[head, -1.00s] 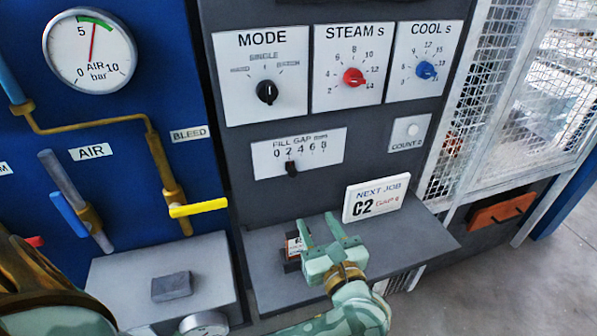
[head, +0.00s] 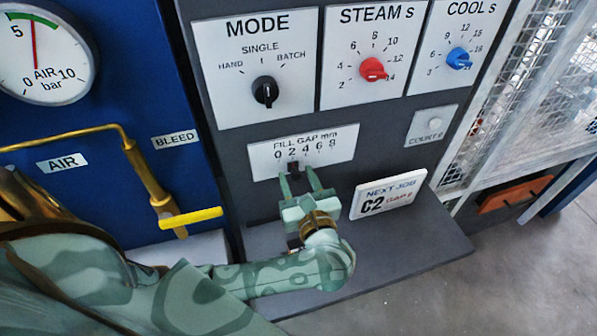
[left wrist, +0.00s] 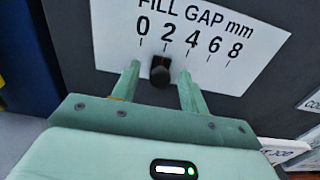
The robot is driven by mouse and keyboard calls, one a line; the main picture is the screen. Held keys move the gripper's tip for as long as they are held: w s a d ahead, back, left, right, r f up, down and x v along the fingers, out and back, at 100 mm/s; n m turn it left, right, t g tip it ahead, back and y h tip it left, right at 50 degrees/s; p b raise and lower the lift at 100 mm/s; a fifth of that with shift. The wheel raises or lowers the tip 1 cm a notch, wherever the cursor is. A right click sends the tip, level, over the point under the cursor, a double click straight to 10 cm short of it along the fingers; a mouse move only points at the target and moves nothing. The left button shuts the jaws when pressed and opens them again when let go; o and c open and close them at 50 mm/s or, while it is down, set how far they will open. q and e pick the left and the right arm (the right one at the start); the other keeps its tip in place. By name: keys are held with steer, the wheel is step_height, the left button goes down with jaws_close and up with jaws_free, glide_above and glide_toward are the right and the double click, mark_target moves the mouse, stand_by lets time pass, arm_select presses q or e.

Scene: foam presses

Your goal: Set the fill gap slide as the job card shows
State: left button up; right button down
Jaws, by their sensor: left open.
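In the left wrist view the knob (left wrist: 160,73) sits at about the 2 mark. My left gripper (head: 299,180) is open just below the plate. In the left wrist view its fingers (left wrist: 160,76) stand one on each side of the knob, with gaps visible. The job card (head: 388,195) reads NEXT JOB, C2 and GAP in red; its gap digit is too small to read surely. My right gripper is not in view.
The card stands on a grey shelf (head: 425,235) right of my left gripper. Above the scale are the MODE (head: 265,92), STEAM (head: 373,69) and COOL (head: 458,58) dials. A yellow valve handle (head: 191,217) sticks out at left.

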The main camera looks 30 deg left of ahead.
mark_target(318, 160)
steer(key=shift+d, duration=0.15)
